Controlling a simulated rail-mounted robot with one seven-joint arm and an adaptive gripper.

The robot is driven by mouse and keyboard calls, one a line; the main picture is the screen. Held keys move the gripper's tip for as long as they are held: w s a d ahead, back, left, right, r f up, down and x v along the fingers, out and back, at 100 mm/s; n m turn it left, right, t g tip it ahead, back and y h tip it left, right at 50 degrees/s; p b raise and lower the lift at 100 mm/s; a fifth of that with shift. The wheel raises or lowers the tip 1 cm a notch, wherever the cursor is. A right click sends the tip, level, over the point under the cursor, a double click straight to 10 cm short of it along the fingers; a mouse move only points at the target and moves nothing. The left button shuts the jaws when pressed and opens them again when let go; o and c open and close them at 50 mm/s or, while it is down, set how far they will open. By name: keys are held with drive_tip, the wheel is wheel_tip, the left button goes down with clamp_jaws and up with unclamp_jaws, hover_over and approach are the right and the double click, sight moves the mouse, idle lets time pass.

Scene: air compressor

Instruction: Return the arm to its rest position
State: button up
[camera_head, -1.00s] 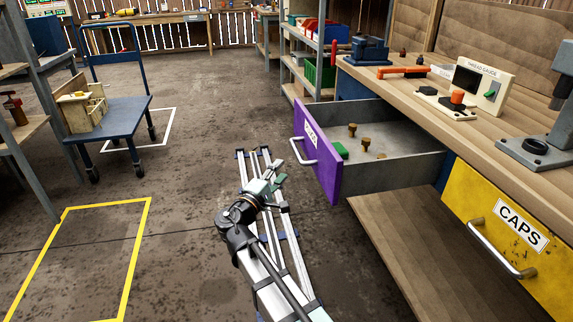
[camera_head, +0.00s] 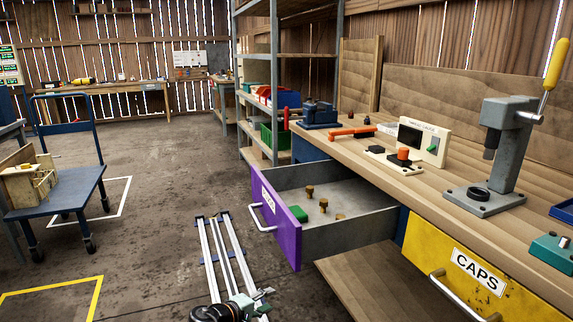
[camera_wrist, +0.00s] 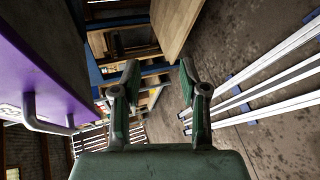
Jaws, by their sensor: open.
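My gripper (camera_wrist: 158,85) is in the middle of the wrist view, with its two green fingers spread apart and nothing between them. In the head view my gripper (camera_head: 262,300) shows at the bottom edge, low over the floor rails and left of the open purple drawer. The rest of my arm is below the picture. The purple drawer (camera_head: 275,222) stands pulled out, with several brass-coloured pieces and a green piece inside. In the wrist view the purple drawer front (camera_wrist: 45,75) and its handle are at the left, apart from the fingers.
The wooden workbench (camera_head: 460,185) runs along the right, with a thread gauge (camera_head: 422,142) and a grey press (camera_head: 500,150) on it. The yellow CAPS drawer (camera_head: 450,265) is shut. A blue cart (camera_head: 60,195) stands at the left. The floor between cart and rails is clear.

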drive_tip(key=s+d+f+m+g, duration=0.2)
drive_tip(key=s+d+f+g, duration=0.3)
drive_tip(key=s+d+f, duration=0.45)
drive_tip(key=s+d+f+m+g, duration=0.2)
drive_tip(key=s+d+f+g, duration=0.35)
drive_tip(key=f, duration=0.65)
drive_tip(key=s+d+f+m+g+y, duration=0.2)
drive_tip(key=s+d+f+g+y, duration=0.15)
drive_tip(key=s, duration=0.65)
drive_tip(key=s+d+f+m+g+y, duration=0.3)
drive_tip(key=s+f+g, duration=0.15)
drive_tip(key=s, duration=0.65)
drive_tip(key=s+d+f+m+g+y, duration=0.2)
drive_tip(key=s+d+f+g+y, duration=0.15)
drive_tip(key=s, duration=0.65)
drive_tip(key=w+r+t+p, duration=0.2)
drive_tip(key=r+p, duration=0.6)
drive_tip(key=p, duration=0.5)
drive_tip(key=w+r+t+h+p, duration=0.1)
drive_tip(key=w+r+t+p, duration=0.1)
drive_tip(key=r+p, duration=0.7)
drive_tip(key=t+p, duration=0.1)
drive_tip(key=p, duration=0.4)
drive_tip(key=shift+a+r+n, duration=0.15)
drive_tip(key=shift+a+n, duration=0.15)
drive_tip(key=shift+a, duration=0.1)
drive_tip(key=shift+w, duration=0.1)
